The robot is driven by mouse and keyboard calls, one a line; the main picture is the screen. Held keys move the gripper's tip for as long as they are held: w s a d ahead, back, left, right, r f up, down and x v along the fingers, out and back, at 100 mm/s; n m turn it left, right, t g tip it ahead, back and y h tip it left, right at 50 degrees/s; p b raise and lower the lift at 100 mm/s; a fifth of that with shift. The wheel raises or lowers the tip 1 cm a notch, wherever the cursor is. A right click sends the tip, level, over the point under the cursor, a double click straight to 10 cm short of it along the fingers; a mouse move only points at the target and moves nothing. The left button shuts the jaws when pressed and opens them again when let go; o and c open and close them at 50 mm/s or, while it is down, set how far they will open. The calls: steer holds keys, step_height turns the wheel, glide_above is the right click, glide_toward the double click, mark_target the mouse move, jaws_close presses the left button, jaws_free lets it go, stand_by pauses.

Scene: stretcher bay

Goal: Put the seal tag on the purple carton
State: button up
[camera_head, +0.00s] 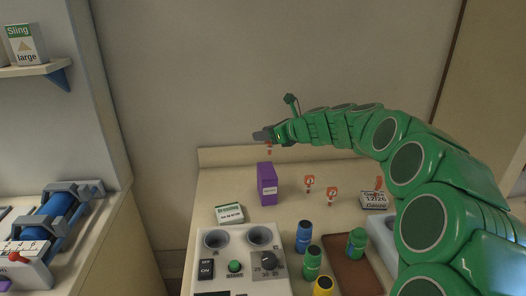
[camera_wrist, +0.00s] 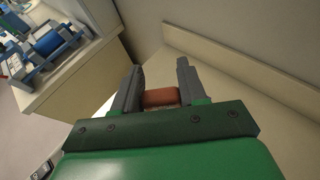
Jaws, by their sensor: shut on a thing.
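In the wrist view the tag (camera_wrist: 161,97) shows as a red-brown piece between the two grey fingers (camera_wrist: 160,90). The carton cannot be made out in the wrist view.
Other red tags (camera_head: 309,183) (camera_head: 332,195) stand on the counter (camera_head: 228,187) right of the carton. A Dressing box (camera_head: 229,213), a control panel (camera_head: 215,268), several blue and green vials (camera_head: 304,235), a brown tray (camera_head: 345,270) and a label box (camera_head: 375,200) are nearby. A wall stands behind.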

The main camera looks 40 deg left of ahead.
steer(key=shift+w+a+f, duration=0.55)
steer(key=shift+a+f, duration=0.05)
steer(key=shift+f, duration=0.9)
steer(key=shift+w+a+f, duration=0.55)
steer(key=shift+a+f, duration=0.05)
steer(key=shift+f, duration=0.85)
steer(key=shift+w+a+f, duration=0.55)
steer(key=shift+a+f, duration=0.05)
steer(key=shift+f, duration=0.9)
steer(key=shift+f, duration=0.1)
steer(key=o, duration=1)
steer(key=v, duration=1.2)
